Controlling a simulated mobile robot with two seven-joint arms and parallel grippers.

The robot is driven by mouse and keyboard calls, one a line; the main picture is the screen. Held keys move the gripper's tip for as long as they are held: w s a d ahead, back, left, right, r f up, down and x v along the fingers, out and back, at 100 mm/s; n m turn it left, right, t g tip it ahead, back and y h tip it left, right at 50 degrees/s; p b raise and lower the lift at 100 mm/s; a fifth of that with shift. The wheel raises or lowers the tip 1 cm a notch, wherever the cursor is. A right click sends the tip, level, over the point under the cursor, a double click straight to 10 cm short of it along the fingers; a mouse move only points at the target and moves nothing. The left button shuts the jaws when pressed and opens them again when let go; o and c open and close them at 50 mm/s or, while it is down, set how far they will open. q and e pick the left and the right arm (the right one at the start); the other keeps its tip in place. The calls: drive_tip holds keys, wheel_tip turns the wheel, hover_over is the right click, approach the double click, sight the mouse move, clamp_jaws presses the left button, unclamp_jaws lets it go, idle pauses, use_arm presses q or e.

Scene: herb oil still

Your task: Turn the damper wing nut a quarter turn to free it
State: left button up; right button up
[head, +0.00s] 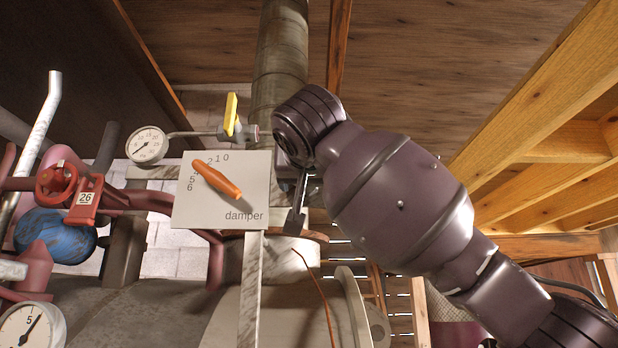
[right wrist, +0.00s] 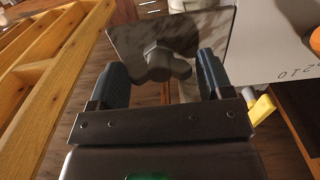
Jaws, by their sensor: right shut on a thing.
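The damper wing nut (right wrist: 160,65) is grey metal with two wings, in front of a mottled metal plate (right wrist: 205,28) in the right wrist view. My right gripper (right wrist: 163,72) is shut on it, with one dark blue finger at each wing. In the head view my right gripper (head: 299,206) reaches in beside the right edge of the white damper plate (head: 248,175), and the wing nut cannot be made out there. The orange damper handle (head: 216,181) lies slanted across the numbered plate, apart from the gripper. My left gripper is not in view.
A pressure gauge (head: 147,146) and a yellow valve lever (head: 231,115) sit above the damper plate. A vertical flue pipe (head: 280,60) rises behind. A red valve tagged 26 (head: 86,199) and a blue ball-shaped part (head: 55,237) are at left. Wooden shelving (head: 545,85) stands at right.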

drive_tip(key=shift+n, duration=0.3)
drive_tip(key=n+b, duration=0.1)
drive_tip(key=n, duration=1.2)
drive_tip(key=shift+a+p, duration=0.1)
drive_tip(key=shift+p, duration=0.2)
drive_tip(key=n, duration=0.4)
drive_tip(key=shift+f+p, duration=0.1)
drive_tip(key=shift+p, duration=0.2)
drive_tip(key=shift+n, duration=0.5)
drive_tip(key=o, duration=0.9)
